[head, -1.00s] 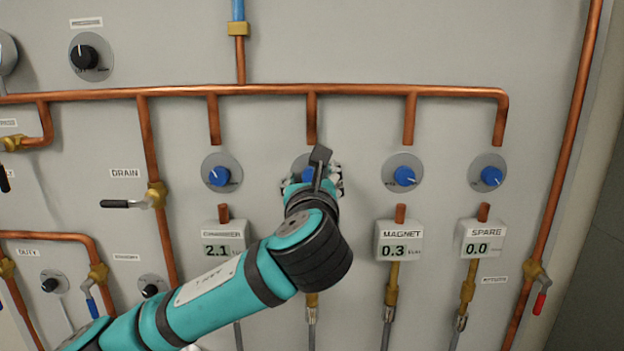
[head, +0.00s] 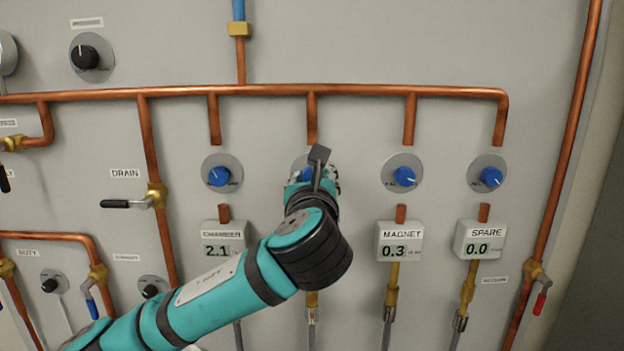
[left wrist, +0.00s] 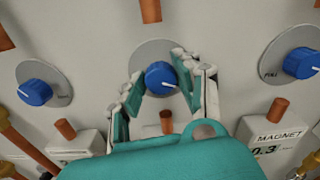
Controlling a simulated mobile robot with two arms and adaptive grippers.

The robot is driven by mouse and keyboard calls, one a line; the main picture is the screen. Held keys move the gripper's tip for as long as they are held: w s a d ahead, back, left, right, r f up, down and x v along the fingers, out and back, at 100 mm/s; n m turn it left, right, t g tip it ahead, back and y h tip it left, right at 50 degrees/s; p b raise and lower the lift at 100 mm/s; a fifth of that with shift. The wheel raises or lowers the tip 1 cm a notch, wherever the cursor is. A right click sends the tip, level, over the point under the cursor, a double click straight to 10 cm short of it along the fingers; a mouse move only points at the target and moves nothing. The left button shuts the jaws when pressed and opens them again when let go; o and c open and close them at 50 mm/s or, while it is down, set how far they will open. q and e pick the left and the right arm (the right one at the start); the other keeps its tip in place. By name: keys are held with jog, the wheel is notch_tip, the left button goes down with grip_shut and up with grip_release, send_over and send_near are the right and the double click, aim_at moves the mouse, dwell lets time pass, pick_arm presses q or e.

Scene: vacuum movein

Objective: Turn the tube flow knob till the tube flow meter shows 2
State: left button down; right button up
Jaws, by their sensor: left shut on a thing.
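The tube flow knob, a blue knob on a grey round plate, shows in the left wrist view (left wrist: 160,76) and as a blue sliver in the head view (head: 307,173). My left gripper (left wrist: 158,72) is shut on this knob, one finger on each side. In the head view the left gripper (head: 311,178) and wrist cover most of the knob. A white pointer line on the knob shows between the fingers, toward the lower right. The tube flow meter is hidden behind my left arm in the head view and behind the gripper body in the wrist view. My right gripper is not in view.
Blue knobs sit on both sides: chamber (head: 219,176), magnet (head: 404,176) and spare (head: 491,177). Below them the chamber meter (head: 222,241) reads 2.1, the magnet meter (head: 399,242) 0.3 and the spare meter (head: 480,240) 0.0. A copper pipe (head: 360,89) runs above.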

pick_arm(q)
jog(key=n+b, duration=0.2)
jog(key=n, duration=0.2)
jog(key=shift+f, duration=0.15)
jog(key=n+b, duration=0.2)
jog(key=n, duration=0.2)
jog(key=shift+n, duration=0.3)
jog(key=n+b, duration=0.1)
jog(key=n, duration=0.3)
jog(key=shift+a+b, duration=0.1)
jog(key=shift+b, duration=0.3)
jog(key=n+b, duration=0.1)
jog(key=n, duration=0.3)
jog(key=shift+n, duration=0.3)
